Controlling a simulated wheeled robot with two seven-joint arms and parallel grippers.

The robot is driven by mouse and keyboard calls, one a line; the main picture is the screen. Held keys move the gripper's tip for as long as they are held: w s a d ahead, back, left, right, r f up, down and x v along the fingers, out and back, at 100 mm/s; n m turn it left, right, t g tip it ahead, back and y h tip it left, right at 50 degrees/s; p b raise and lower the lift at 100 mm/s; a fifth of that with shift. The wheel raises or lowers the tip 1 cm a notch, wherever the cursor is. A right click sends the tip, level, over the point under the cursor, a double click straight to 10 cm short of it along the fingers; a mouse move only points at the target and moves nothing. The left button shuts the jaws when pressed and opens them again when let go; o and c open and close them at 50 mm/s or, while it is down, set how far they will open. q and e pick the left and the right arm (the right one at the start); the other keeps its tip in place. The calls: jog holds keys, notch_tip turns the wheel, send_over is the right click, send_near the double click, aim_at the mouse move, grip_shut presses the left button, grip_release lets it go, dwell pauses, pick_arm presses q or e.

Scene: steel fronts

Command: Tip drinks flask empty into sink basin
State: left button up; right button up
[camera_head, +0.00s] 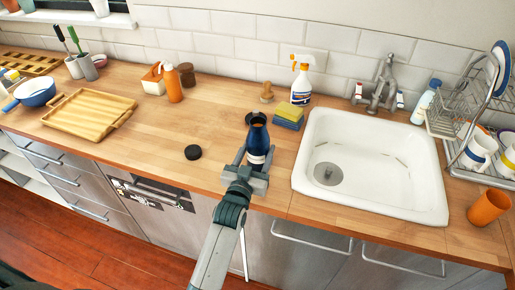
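The drinks flask (258,136) is dark blue with a pale band and an open top. It is upright near the counter's front edge, left of the sink. My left gripper (256,160) has its fingers on both sides of the flask's lower part and appears shut on it. The flask's base is hidden by the gripper, so I cannot tell whether it touches the counter. The white sink basin (400,187) is right of the flask, with a round drain (328,174) and no objects inside. My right gripper is not in view.
A black round lid (193,152) lies left of the flask. Sponges (288,118), a spray bottle (302,82) and a brush (266,93) stand behind. The tap (384,85) is at the sink's back. A dish rack (470,125) and orange cup (489,207) are right.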

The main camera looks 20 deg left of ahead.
aim_at(254, 151)
pick_arm(q)
jog(key=shift+r, duration=0.3)
jog(key=shift+r+p, duration=0.95)
jog(key=shift+p, duration=0.1)
jog(key=shift+r+p, duration=0.35)
jog(key=shift+s, duration=0.1)
jog(key=shift+s+a+f+b, duration=0.15)
jog(key=shift+s+b, duration=0.2)
jog(key=shift+s, duration=0.2)
jog(key=s+b, duration=0.1)
jog(key=s, duration=0.1)
jog(key=s+b, duration=0.1)
jog(key=s, duration=0.2)
jog(key=s+a+b, duration=0.1)
jog(key=s, duration=0.2)
jog(key=shift+a+f+b, duration=0.1)
jog(key=shift+f+b, duration=0.15)
jog(key=shift+b, duration=0.05)
jog(key=s+a+r+b, duration=0.1)
jog(key=s+b, duration=0.3)
jog(key=s, duration=0.7)
jog(key=shift+a+r, duration=0.2)
jog(key=shift+r, duration=0.55)
